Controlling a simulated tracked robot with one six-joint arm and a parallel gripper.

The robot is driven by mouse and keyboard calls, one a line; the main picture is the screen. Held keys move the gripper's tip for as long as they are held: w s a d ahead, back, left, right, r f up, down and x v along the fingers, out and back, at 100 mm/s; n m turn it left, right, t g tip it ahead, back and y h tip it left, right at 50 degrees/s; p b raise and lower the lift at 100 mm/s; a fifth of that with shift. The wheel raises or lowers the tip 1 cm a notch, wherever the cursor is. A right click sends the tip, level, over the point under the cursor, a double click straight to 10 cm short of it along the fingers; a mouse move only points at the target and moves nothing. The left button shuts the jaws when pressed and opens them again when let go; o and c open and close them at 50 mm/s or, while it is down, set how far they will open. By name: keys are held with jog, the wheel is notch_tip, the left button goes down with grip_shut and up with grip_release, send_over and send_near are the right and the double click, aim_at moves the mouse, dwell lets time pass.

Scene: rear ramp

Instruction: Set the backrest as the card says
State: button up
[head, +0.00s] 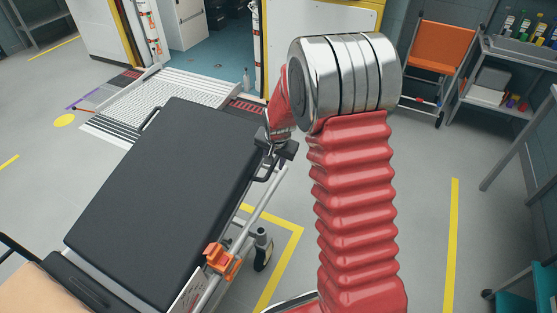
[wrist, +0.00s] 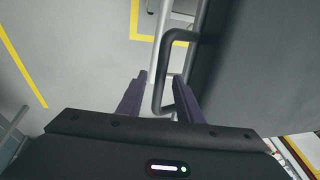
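The backrest (head: 165,190) is a long dark grey padded panel on a wheeled stretcher; I cannot tell its exact angle. A black loop handle (wrist: 160,85) sticks out from its side edge. My gripper (wrist: 160,75) is open, with its two purple fingers apart, one on each side of the handle's outer bar. In the head view my gripper (head: 276,150) is at the backrest's right edge, partly hidden by my arm. An orange latch (head: 221,261) sits on the stretcher's side rail. A white card-like label (head: 188,293) shows below it, too small to read.
A metal ramp (head: 180,92) leads up to a doorway behind the stretcher. An orange folding chair (head: 440,48) and a shelf trolley (head: 515,75) with bottles stand at the back right. The floor right of my arm is clear, with a yellow line (head: 452,240).

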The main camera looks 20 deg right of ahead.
jog(key=shift+r, duration=0.1)
jog(key=v, duration=1.3)
jog(key=shift+r, duration=0.2)
jog(key=shift+s, duration=0.15)
dwell(0.3)
